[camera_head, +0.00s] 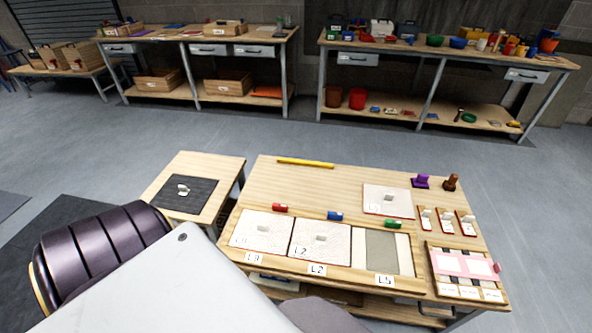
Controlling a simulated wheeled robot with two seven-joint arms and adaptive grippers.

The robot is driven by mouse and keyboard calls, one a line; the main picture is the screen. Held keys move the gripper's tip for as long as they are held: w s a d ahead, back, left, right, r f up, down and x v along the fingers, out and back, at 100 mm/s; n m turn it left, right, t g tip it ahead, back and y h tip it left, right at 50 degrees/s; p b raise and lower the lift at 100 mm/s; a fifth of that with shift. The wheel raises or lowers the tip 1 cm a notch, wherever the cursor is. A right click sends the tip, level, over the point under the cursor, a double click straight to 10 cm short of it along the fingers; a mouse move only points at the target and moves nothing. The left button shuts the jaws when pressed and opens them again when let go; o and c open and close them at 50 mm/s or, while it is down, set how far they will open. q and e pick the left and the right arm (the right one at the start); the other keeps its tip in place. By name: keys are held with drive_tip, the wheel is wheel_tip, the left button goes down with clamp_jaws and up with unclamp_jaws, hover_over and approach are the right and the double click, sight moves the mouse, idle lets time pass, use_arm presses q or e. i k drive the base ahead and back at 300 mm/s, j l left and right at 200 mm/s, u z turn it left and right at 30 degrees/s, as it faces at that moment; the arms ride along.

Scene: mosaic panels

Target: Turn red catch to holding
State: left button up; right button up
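The red catch (280,208) is a small block at the top edge of the left panel (262,233) on the wooden workbench, above the label L3. It looks roughly level with the panel's edge; its exact turn is too small to tell. A blue catch (335,216) sits above the middle panel (318,242), labelled L2. A green catch (393,224) sits above the right bay (382,252), labelled L5, which shows a grey surface and no white panel. Neither of my grippers is in view.
A loose white panel (388,200) lies behind the green catch. A yellow bar (306,163), purple stamp (420,181), brown stamp (451,182) and pink-faced board (464,265) are also on the bench. A side table (213,170) stands left. Open floor lies behind, before loaded shelves.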

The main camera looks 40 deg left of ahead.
sight(276, 206)
drive_tip(key=u, duration=1.5)
